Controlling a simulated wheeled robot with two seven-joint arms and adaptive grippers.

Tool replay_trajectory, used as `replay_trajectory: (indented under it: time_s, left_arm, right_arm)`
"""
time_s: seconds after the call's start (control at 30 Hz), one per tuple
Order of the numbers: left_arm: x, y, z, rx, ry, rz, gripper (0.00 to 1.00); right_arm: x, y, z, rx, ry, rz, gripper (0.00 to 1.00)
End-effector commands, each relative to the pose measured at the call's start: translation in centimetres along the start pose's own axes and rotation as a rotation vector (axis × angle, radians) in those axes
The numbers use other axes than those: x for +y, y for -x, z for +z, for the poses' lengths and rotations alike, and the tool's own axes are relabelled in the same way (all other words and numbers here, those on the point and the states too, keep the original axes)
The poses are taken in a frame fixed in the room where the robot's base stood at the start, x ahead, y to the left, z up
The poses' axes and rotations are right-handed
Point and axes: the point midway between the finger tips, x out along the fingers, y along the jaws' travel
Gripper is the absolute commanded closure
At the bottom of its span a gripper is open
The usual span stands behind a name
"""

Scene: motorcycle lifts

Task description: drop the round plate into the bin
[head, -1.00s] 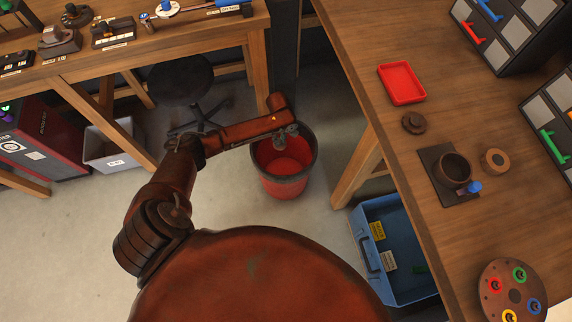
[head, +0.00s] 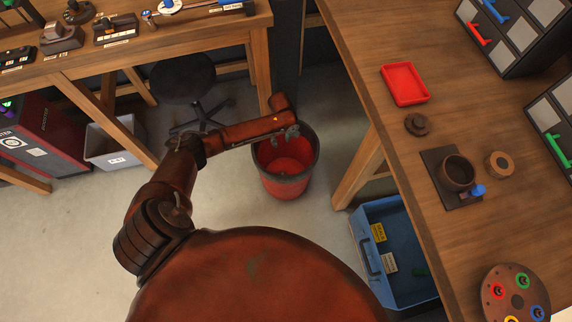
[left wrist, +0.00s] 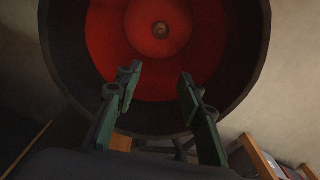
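The bin (head: 286,189) is a round red bucket with a dark rim, standing on the floor left of the right-hand workbench. My left gripper (head: 289,132) is at the bin's far rim, above its opening. In the left wrist view the bin (left wrist: 253,60) fills the top, and the left gripper (left wrist: 158,80) is open with nothing between its fingers. A round red face with a small centre spot shows inside the bin; I cannot tell whether it is the floor or a plate. A round brown plate (head: 517,301) with coloured rings lies on the right-hand workbench. My right gripper is out of view.
The right-hand workbench (head: 400,145) holds a red tray (head: 404,84), a dark cup (head: 457,172) and drawer cabinets. A blue crate (head: 397,262) stands below it. A stool (head: 183,80) and a grey bin (head: 112,147) stand at the left. Some floor is clear between.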

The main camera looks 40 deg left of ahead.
Motion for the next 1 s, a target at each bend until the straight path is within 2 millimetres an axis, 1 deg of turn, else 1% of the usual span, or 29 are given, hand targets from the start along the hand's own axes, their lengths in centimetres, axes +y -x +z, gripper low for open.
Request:
replay_trajectory:
  time_s: [0.17,0.27,0.37,0.6,0.7,0.83,1.0]
  left_arm:
    - [0.0,0.2,0.0,0.000,0.000,0.000,0.65]
    - [0.1,1.2,0.0,-0.001,-0.001,0.002,0.65]
    - [0.1,2.9,0.0,0.000,-0.001,0.003,0.65]
    - [0.1,8.0,0.0,0.000,-0.001,0.003,0.65]
    - [0.1,9.7,0.0,0.001,0.000,0.002,0.65]
    - [0.1,11.2,0.0,0.000,0.000,0.001,0.65]
    - [0.1,12.0,0.0,0.000,0.000,0.001,0.65]
  right_arm:
    - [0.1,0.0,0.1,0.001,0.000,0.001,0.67]
    - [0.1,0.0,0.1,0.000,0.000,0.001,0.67]
    - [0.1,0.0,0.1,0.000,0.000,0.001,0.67]
    - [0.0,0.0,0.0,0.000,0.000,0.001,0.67]
    - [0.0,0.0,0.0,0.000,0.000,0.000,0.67]
    - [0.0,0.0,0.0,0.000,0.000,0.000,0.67]
    - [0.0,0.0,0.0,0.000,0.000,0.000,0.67]
